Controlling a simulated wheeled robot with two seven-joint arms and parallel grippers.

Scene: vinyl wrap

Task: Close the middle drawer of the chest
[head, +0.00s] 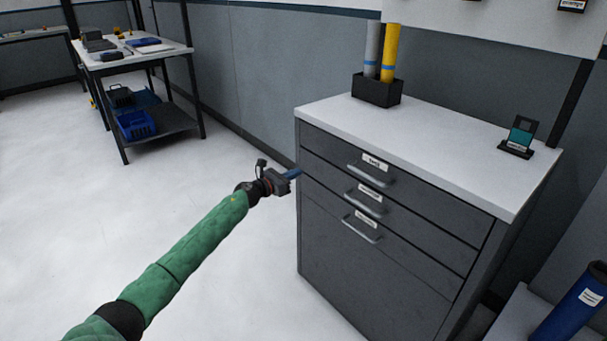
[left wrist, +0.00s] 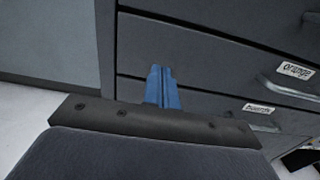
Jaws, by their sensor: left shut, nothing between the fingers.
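The grey chest (head: 365,282) has several stacked fronts with labels and silver handles. Its middle drawer (head: 420,218) is the second handled front from the top; it looks about flush with its neighbours, and I cannot tell if a small gap is left. My left gripper (head: 298,174) is shut and empty, at the chest's left front edge near the height of the middle drawer. In the left wrist view its blue fingers (left wrist: 160,72) are together before the grey drawer fronts, left of the labels and handles; contact is unclear. My right gripper is not in view.
On the chest's white top (head: 440,150) stand a black holder (head: 376,91) with grey and yellow rolls and a small black stand (head: 516,147). A blue roll (head: 575,308) is at the lower right. A shelf table (head: 165,53) stands far left. The floor left of the chest is clear.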

